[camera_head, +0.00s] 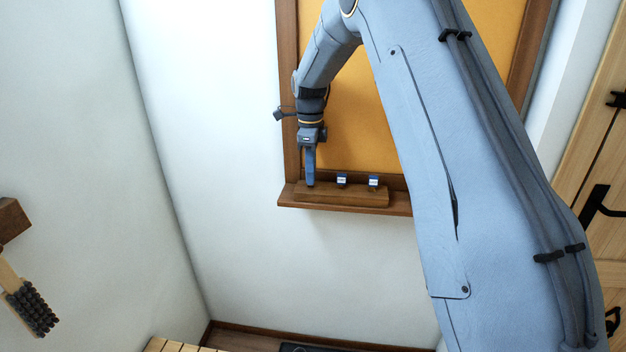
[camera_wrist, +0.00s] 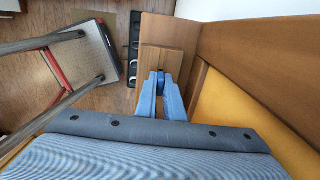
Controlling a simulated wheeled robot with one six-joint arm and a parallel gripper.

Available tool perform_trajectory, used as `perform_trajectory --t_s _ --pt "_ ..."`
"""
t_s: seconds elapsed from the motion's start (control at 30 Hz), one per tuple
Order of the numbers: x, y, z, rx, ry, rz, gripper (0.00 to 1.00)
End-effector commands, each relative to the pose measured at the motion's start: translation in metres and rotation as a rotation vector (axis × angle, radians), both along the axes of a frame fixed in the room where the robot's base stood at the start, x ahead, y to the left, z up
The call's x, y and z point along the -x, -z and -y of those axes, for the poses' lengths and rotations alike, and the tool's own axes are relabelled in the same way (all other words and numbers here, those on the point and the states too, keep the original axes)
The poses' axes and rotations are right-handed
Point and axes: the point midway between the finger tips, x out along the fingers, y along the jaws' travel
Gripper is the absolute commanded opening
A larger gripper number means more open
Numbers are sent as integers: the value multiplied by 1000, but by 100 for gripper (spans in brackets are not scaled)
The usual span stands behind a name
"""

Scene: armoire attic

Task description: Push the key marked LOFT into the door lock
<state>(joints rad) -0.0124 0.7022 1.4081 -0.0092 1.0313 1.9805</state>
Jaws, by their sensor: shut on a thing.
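My gripper (camera_head: 310,180) points straight down at the left end of a small wooden rack (camera_head: 338,196). It is shut on a small blue thing, seemingly a key head, mostly hidden by the fingers. In the wrist view the blue fingers (camera_wrist: 160,82) meet over the rack (camera_wrist: 159,61). Two other blue-headed keys with white labels stand upright in the rack, one in the middle (camera_head: 342,180) and one at the right (camera_head: 373,181). The labels are too small to read. The wooden door (camera_head: 585,165) is at the far right, with a black lever handle (camera_head: 600,205); I cannot make out its lock.
The rack sits on a brown ledge (camera_head: 398,208) below an orange framed board (camera_head: 345,125). My arm crosses the view between ledge and door. A brush (camera_head: 30,305) is at the left. The wrist view shows a grey-topped stool or cart (camera_wrist: 85,65) on the floor.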

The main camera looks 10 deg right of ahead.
Motion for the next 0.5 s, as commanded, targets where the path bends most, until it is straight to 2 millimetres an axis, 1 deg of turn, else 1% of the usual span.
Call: perform_trajectory --t_s 0.5 --pt "0 -20 0 0 0 1 0"
